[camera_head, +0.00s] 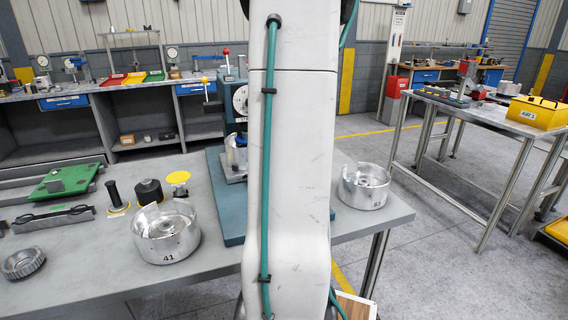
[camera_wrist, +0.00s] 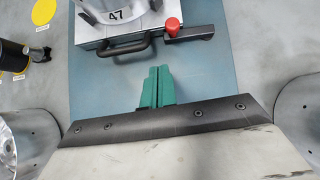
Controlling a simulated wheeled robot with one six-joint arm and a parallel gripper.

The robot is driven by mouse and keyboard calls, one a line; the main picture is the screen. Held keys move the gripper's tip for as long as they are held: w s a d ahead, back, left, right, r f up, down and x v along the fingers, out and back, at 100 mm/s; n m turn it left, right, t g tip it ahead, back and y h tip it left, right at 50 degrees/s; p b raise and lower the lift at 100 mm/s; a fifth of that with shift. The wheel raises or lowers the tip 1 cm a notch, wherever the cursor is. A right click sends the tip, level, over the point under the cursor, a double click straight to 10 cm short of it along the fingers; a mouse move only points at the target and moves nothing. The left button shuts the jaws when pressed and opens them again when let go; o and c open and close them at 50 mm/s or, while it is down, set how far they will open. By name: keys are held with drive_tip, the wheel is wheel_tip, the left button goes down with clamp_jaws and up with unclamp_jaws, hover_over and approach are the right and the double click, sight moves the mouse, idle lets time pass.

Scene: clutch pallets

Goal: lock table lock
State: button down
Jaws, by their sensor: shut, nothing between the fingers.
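A black bar with a red knob (camera_wrist: 173,26), which looks like the table lock, sits at the front right of a silver plate (camera_wrist: 90,43) in the wrist view. A black handle (camera_wrist: 126,47) runs along the plate's front edge. A metal part marked 47 (camera_wrist: 118,15) sits on the plate, cut off by the top of the view. My gripper (camera_wrist: 158,72) has green fingers, shut and empty. In the picture they lie below the handle and knob, apart from both, over the blue base. In the head view my arm hides the gripper and the lock.
On the grey workbench, metal part 41 (camera_head: 165,235) stands left of the blue machine (camera_head: 240,100) and part 63 (camera_head: 364,187) stands right of it. A green fixture (camera_head: 73,181) and black tools lie farther left. Another table (camera_head: 470,110) stands at the right, across open floor.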

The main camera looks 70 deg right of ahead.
drive_tip(key=v, duration=0.7)
drive_tip(key=shift+a+r, duration=0.3)
drive_tip(key=shift+a, duration=0.2)
